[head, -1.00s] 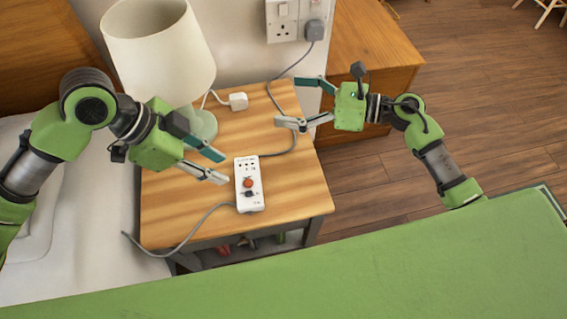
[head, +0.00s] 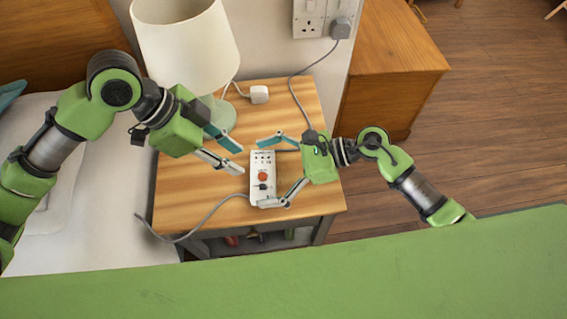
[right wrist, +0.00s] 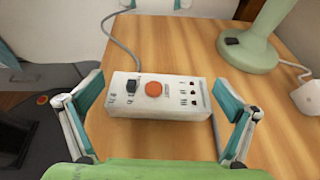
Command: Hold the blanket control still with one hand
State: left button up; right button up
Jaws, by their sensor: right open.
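The blanket control is a white box (head: 263,178) with an orange-red round knob and a dark switch, lying on the wooden nightstand (head: 320,185). It also shows in the right wrist view (right wrist: 156,96), between the open fingers. My right gripper (head: 262,170) is open, with its fingers reaching to the far and near ends of the control; whether they touch it I cannot tell. In the right wrist view a finger stands on each side of it, with gaps. My left gripper (head: 240,158) is open and empty, just left of the control and apart from it.
A lamp (head: 190,45) with a pale green base stands behind the control. A white plug (head: 260,94) lies near it. Grey cords run from both ends of the control. A wall socket (head: 309,17) is behind, a bed (head: 80,230) at left.

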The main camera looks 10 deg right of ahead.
aim_at(251, 175)
jog(key=x, duration=0.5)
jog(key=shift+d, duration=0.1)
jog(key=c, duration=0.9)
pick_arm(q)
grip_shut()
dwell(1.4)
